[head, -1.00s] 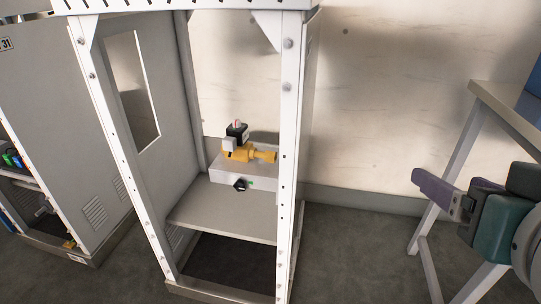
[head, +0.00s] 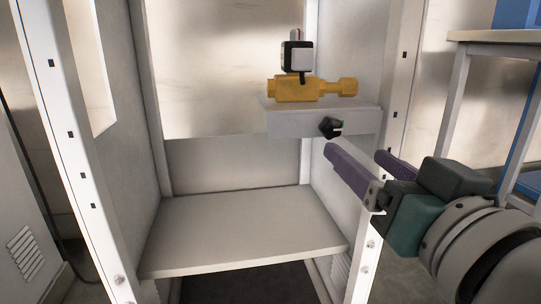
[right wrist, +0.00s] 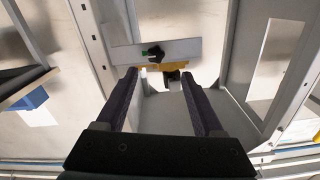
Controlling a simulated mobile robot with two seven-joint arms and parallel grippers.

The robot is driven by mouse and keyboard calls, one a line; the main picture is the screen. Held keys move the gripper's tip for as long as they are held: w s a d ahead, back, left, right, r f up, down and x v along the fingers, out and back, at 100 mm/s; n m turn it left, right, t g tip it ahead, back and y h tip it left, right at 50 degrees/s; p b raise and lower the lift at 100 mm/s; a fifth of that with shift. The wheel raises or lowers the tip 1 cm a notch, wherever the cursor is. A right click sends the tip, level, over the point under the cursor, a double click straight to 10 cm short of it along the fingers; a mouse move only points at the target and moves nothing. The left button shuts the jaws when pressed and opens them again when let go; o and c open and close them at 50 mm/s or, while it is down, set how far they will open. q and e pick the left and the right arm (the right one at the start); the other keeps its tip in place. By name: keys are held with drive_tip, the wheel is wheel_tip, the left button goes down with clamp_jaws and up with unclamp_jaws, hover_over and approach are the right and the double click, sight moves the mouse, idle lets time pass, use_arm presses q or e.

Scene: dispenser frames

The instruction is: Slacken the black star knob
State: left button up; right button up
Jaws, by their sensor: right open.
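The black star knob (head: 331,127) sits on the front face of a grey box (head: 290,122) inside the open frame. A small green mark shows beside it. It also shows in the right wrist view (right wrist: 156,52), ahead of the fingers. A yellow valve body (head: 305,89) with a black and white unit (head: 296,57) rests on top of the box. My right gripper (head: 355,152) is open and empty, its purple fingers pointing at the frame, below and right of the knob and apart from it. Its two fingers also show in the right wrist view (right wrist: 165,75). My left gripper is not seen.
White uprights (head: 85,165) stand either side of the frame opening. A light grey shelf (head: 240,235) lies below the box, with clear room above it. A table (head: 495,37) stands at the right.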

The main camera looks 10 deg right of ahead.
sight(333, 129)
drive_tip(key=w, duration=0.5)
drive_tip(key=w+b, duration=0.1)
drive_tip(key=w, duration=0.2)
drive_tip(key=shift+w+d, duration=0.15)
drive_tip(key=shift+d, duration=0.1)
drive_tip(key=shift+w+r, duration=0.1)
drive_tip(key=shift+w, duration=0.45)
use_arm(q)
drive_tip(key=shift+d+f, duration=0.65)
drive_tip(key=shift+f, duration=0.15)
use_arm(e)
drive_tip(key=shift+w, duration=0.1)
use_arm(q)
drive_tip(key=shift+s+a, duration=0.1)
use_arm(e)
clamp_jaws()
